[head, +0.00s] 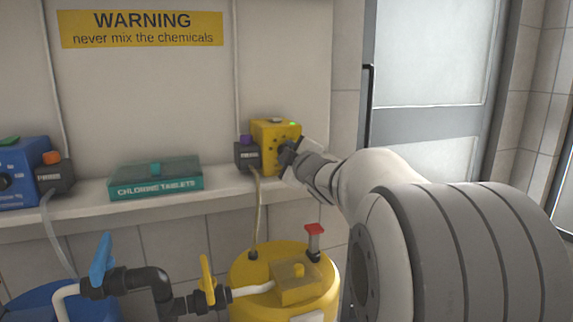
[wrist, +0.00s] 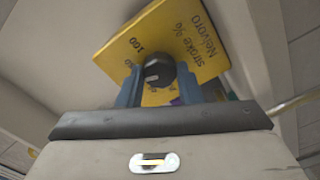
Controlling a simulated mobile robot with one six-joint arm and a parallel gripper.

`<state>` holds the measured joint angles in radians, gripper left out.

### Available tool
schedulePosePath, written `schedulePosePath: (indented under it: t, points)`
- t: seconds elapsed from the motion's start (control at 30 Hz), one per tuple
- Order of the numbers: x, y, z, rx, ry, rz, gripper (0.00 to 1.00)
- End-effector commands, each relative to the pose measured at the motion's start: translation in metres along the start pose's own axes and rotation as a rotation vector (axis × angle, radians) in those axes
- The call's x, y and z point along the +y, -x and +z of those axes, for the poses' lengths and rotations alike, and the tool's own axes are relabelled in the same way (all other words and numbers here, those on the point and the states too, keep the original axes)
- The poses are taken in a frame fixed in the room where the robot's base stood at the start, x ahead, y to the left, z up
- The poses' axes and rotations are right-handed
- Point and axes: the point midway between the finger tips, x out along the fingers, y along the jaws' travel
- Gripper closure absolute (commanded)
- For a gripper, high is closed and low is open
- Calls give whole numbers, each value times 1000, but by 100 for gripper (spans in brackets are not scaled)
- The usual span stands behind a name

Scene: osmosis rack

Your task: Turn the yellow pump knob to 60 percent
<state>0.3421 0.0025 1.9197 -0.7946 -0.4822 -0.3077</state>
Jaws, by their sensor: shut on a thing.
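The yellow pump (head: 273,143) stands on the shelf at the centre right of the head view. Its yellow face (wrist: 190,40) fills the top of the wrist view, appears tilted there, and carries a "stroke %" scale with "100" and "80" legible. The black knob (wrist: 158,70) sits on this face, with a pale pointer mark on it. My gripper (wrist: 165,85) is shut on the knob, with one blue finger at each side. In the head view my gripper (head: 290,152) reaches the pump face from the right and hides the knob.
A blue pump (head: 20,170) and a green chlorine tablets box (head: 155,178) stand on the shelf (head: 100,212) to the left. Below are a yellow tank (head: 250,285) with a red-topped fitting (head: 314,240), and pipes with a blue valve handle (head: 101,260) and a yellow one (head: 207,280).

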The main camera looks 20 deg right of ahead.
Motion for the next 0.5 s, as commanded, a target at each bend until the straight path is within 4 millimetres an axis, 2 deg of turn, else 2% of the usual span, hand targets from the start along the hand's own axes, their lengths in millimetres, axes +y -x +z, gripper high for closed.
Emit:
schedulePosePath:
  t: [0.2,0.5]
  points:
    - [-2,0,1,1,162,1,91]
    - [-1,0,0,1,295,0,91]
